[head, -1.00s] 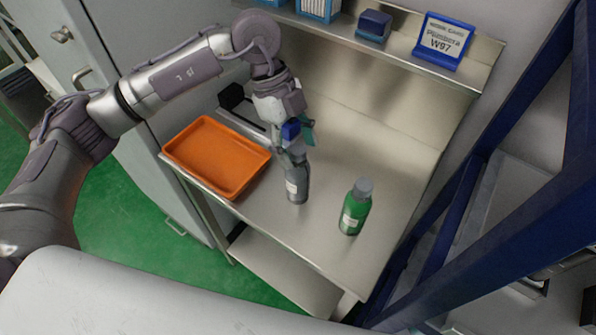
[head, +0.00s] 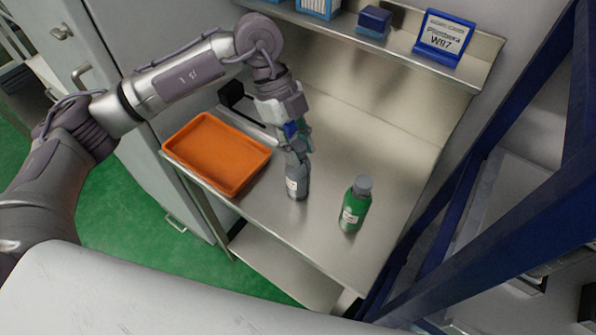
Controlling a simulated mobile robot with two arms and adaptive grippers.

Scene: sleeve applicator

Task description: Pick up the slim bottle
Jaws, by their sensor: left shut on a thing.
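The slim bottle (head: 297,184) is grey with a small white label and stands upright on the steel table, right of the orange tray. My left gripper (head: 298,147) comes down from above and is shut on the bottle's upper part, hiding its top. The bottle's base appears to be at table level; I cannot tell whether it touches. My right gripper is not in view.
A green bottle (head: 354,208) with a grey cap stands to the right on the steel table (head: 385,165). An orange tray (head: 200,178) lies to the left. A shelf at the back holds a blue box (head: 374,23) and a sign (head: 444,38). A blue frame (head: 462,190) rises at the right.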

